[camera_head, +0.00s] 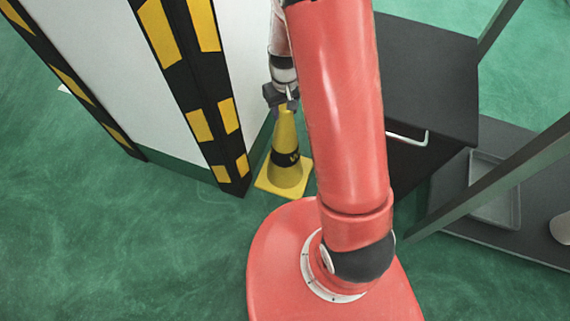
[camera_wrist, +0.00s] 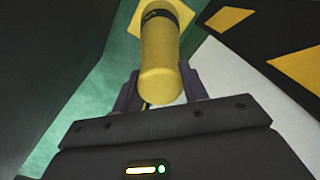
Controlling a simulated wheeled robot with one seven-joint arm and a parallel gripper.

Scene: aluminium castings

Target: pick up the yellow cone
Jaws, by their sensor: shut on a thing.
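The yellow cone (camera_head: 286,165) has a black band and a square yellow base. It stands upright on the green floor, or very close above it, beside the white block's striped corner; I cannot tell whether the base touches the floor. My gripper (camera_head: 287,101) is at the cone's top, reaching down from above. In the wrist view the cone (camera_wrist: 160,60) runs away from the camera, its tip between the two fingers of my gripper (camera_wrist: 158,88). The fingers are shut on the tip. My red arm hides some of the area right of the cone.
A white block (camera_head: 165,75) with black and yellow striped corners stands close on the left. A dark cabinet (camera_head: 425,80) with a handle stands on the right. A dark low shelf with a grey tray (camera_head: 494,190) is farther right. Open green floor (camera_head: 120,230) lies at the front left.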

